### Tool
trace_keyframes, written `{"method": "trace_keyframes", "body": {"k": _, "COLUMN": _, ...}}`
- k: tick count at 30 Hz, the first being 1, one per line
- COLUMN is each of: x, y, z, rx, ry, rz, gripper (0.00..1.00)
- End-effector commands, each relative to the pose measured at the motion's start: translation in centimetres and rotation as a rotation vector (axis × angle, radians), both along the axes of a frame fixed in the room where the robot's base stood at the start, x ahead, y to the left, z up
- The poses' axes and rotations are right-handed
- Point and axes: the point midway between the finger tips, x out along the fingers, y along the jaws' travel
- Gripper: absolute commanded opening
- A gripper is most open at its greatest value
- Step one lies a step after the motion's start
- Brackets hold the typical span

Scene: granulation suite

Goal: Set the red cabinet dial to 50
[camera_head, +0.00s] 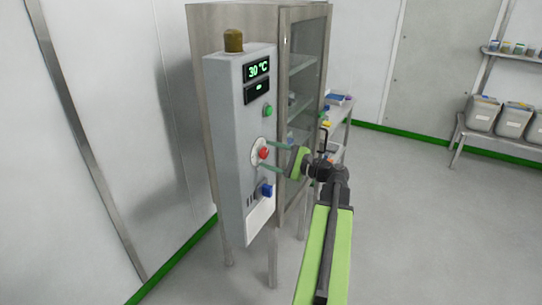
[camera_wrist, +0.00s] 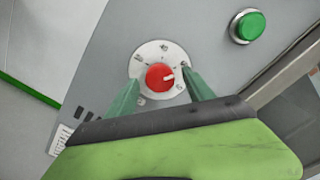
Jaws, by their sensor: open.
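The red dial (camera_head: 264,153) sits on a pale round plate on the front of the grey control panel (camera_head: 232,150), fixed to the metal cabinet (camera_head: 222,40). A display (camera_head: 257,69) above it reads 30 °C. In the wrist view the red dial (camera_wrist: 160,77) shows a white mark on its right side; the marks on its plate (camera_wrist: 150,54) are too small to read. My gripper (camera_head: 270,155) is open, with its green fingers around the dial, one on each side. In the wrist view my gripper (camera_wrist: 158,88) has the dial between its fingers; I cannot tell whether they touch it.
A green button (camera_head: 267,111) is above the dial and a blue switch (camera_head: 266,190) below it. The cabinet's glass door (camera_head: 305,80) is right of the panel. A bench with bins (camera_head: 483,113) stands at the far right. The floor between is clear.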

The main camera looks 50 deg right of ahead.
Motion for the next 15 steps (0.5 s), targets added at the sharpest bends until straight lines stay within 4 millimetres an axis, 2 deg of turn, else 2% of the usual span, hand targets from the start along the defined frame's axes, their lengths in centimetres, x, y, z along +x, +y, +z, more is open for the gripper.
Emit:
{"method": "trace_keyframes", "body": {"k": 5, "x": -1.0, "y": -0.3, "z": 0.0, "rx": 0.000, "ry": 0.000, "rz": -0.001, "gripper": 0.61}}
{"method": "trace_keyframes", "body": {"k": 8, "x": -2.9, "y": -0.7, "z": 0.0, "rx": 0.000, "ry": 0.000, "rz": -0.004, "gripper": 0.61}}
{"method": "trace_keyframes", "body": {"k": 15, "x": -9.6, "y": -2.5, "z": 0.0, "rx": 0.000, "ry": 0.000, "rz": -0.005, "gripper": 0.61}}
